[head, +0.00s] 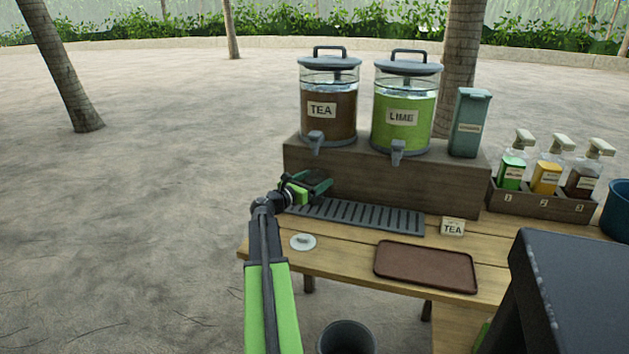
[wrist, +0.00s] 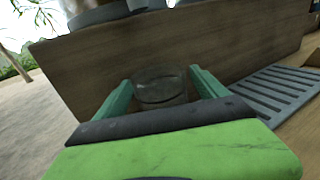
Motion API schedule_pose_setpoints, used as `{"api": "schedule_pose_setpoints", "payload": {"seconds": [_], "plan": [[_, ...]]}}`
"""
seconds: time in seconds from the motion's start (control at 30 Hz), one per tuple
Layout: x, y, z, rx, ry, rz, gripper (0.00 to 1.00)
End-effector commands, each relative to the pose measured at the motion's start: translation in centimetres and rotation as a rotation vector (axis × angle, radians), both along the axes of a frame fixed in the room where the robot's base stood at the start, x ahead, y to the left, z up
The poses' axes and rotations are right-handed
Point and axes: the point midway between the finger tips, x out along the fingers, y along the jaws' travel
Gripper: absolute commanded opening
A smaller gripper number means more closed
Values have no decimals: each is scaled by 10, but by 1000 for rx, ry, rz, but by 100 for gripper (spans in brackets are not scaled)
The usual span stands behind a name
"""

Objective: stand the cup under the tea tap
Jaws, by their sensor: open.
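The tea dispenser (head: 328,115) stands at the left on the wooden riser, and its grey tea tap (head: 315,139) faces front. My gripper (head: 317,184) is low in front of the riser, below the tea tap, at the left end of the drip grate (head: 365,217). In the wrist view my gripper (wrist: 160,82) is open, with a clear glass cup (wrist: 160,92) between its green fingers. The cup looks upright and empty. Its base is hidden by the gripper body. I cannot make the cup out in the head view.
The lime dispenser (head: 403,110) and a teal canister (head: 469,124) share the riser (head: 400,180). A TEA sign (head: 452,228), a brown tray (head: 426,267) and a white disc (head: 303,242) lie forward on the table. Several pump bottles (head: 547,175) stand in a box at right.

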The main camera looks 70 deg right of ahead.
Motion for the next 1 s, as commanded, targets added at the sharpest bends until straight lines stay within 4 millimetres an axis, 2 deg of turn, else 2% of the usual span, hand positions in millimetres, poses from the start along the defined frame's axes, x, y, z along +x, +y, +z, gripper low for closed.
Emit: {"api": "schedule_pose_setpoints", "payload": {"seconds": [0.23, 0.5, 0.7, 1.0], "plan": [[1, 5, 17, 0, 0, 1, 82], [24, 75, 12, 0, 0, 3, 82], [36, 106, 12, 0, 0, 1, 82], [40, 114, 12, 0, 0, 0, 82]]}}
